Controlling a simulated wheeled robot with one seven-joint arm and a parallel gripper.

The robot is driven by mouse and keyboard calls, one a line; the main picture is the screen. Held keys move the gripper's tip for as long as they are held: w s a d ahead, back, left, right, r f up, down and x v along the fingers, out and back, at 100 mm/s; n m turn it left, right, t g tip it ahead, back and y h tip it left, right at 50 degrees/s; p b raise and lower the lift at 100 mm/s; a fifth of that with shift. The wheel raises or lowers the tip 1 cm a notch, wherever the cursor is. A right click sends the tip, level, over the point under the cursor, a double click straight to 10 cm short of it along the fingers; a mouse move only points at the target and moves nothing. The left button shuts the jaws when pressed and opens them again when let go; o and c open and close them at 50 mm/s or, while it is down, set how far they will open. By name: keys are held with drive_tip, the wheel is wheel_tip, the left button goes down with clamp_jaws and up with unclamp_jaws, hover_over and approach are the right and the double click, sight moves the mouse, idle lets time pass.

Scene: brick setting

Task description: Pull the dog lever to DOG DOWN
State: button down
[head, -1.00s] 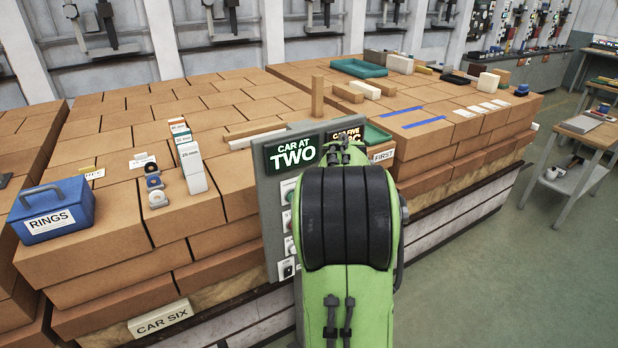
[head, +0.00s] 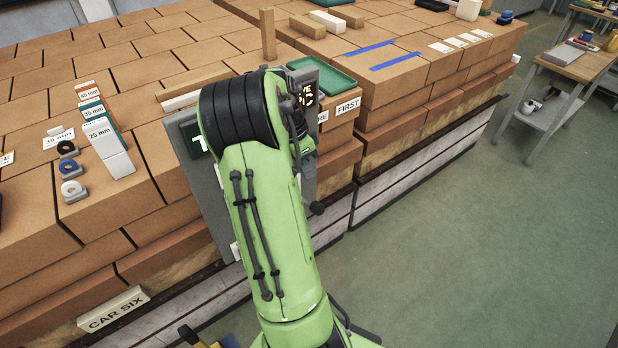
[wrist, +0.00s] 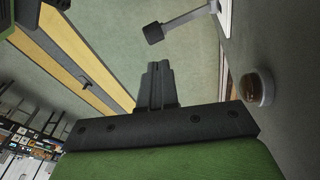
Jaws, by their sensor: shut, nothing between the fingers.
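A grey lever with a black block-shaped knob (wrist: 153,33) sticks out from the grey panel (wrist: 285,90) at the right of the wrist view. In the head view a dark knob (head: 317,208) on a short stem, probably the same lever, shows at the panel's right side. My gripper (wrist: 157,68) is shut and empty, its fingertips a little short of the knob in the picture and apart from it. In the head view my green arm covers most of the panel (head: 203,180) and hides my gripper. No DOG DOWN label is readable.
A round button (wrist: 257,87) sits on the panel close to my gripper's right side. Stacked brown bricks (head: 120,210) fill the left, with a green tray (head: 325,75) on top. The green floor (head: 450,230) at right is clear. A wooden workbench (head: 575,60) stands far right.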

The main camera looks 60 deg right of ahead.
sight(318, 203)
drive_tip(key=x, duration=0.8)
drive_tip(key=shift+s+a+f, duration=0.1)
drive_tip(key=shift+f, duration=0.15)
drive_tip(key=shift+b, duration=0.4)
drive_tip(key=f+b, duration=0.1)
drive_tip(key=b, duration=0.1)
drive_tip(key=s+f+t+b, duration=0.1)
drive_tip(key=b, duration=0.2)
drive_tip(key=shift+s+a+t+h, duration=0.2)
drive_tip(key=shift+a+t+h, duration=0.1)
drive_tip(key=shift+a, duration=0.1)
wheel_tip(318, 203, down, 10)
drive_tip(key=s+a+t+h+b, duration=0.1)
drive_tip(key=t+b, duration=0.4)
drive_tip(key=b, duration=1.3)
drive_tip(key=shift+s+a+r+m+h, duration=0.2)
drive_tip(key=shift+s+m+h, duration=0.2)
drive_tip(key=shift+s+h, duration=0.5)
drive_tip(key=shift+f, duration=0.1)
